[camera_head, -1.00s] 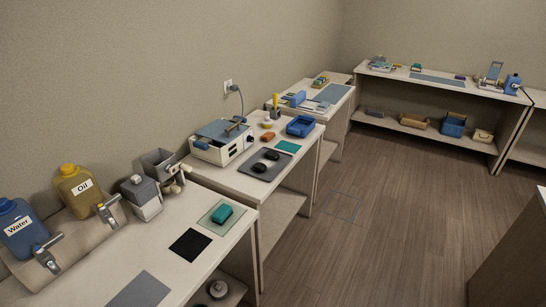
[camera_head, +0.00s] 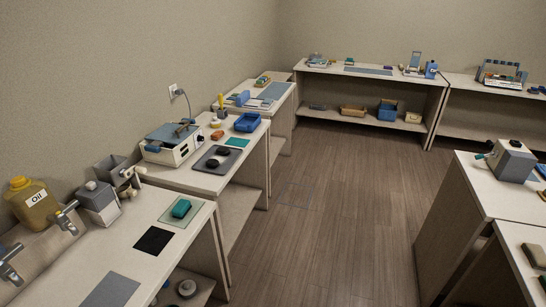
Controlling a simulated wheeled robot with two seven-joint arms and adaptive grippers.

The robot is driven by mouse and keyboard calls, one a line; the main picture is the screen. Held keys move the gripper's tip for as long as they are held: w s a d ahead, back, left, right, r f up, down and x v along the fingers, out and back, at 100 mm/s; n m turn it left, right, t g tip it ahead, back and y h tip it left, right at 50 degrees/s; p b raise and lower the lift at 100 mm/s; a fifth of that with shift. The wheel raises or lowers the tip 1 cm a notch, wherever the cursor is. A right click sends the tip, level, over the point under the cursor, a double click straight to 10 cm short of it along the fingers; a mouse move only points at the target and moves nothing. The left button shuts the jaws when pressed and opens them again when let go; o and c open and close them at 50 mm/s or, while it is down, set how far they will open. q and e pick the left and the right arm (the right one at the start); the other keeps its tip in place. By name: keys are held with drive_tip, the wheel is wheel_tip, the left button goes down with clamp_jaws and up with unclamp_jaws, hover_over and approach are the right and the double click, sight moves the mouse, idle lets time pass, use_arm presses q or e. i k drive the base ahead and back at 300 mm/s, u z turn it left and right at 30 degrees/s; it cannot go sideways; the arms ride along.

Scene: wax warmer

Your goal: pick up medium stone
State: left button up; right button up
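I cannot tell which thing is the medium stone. A teal block (camera_head: 181,208) lies on a glass plate (camera_head: 197,206) on the near left table. Two dark rounded pieces, a farther one (camera_head: 222,151) and a nearer one (camera_head: 212,163), lie on a grey mat (camera_head: 232,163). At the right edge, an olive-topped block (camera_head: 534,256) lies on a counter, partly cut off. Neither gripper is in view.
A white wax warmer (camera_head: 170,146) and a blue tray (camera_head: 247,122) stand on the middle left table. An Oil jug (camera_head: 33,203) is at the left. A grey boxy device (camera_head: 511,160) stands on the right counter. The wooden floor (camera_head: 330,215) between the tables is clear.

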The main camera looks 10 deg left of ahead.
sight(223, 151)
drive_tip(key=z, duration=0.3)
drive_tip(key=i, duration=2.05)
drive_tip(key=u, duration=1.5)
drive_tip(key=i, duration=1)
drive_tip(key=u, duration=1.05)
drive_tip(key=i, duration=0.25)
drive_tip(key=u, duration=0.25)
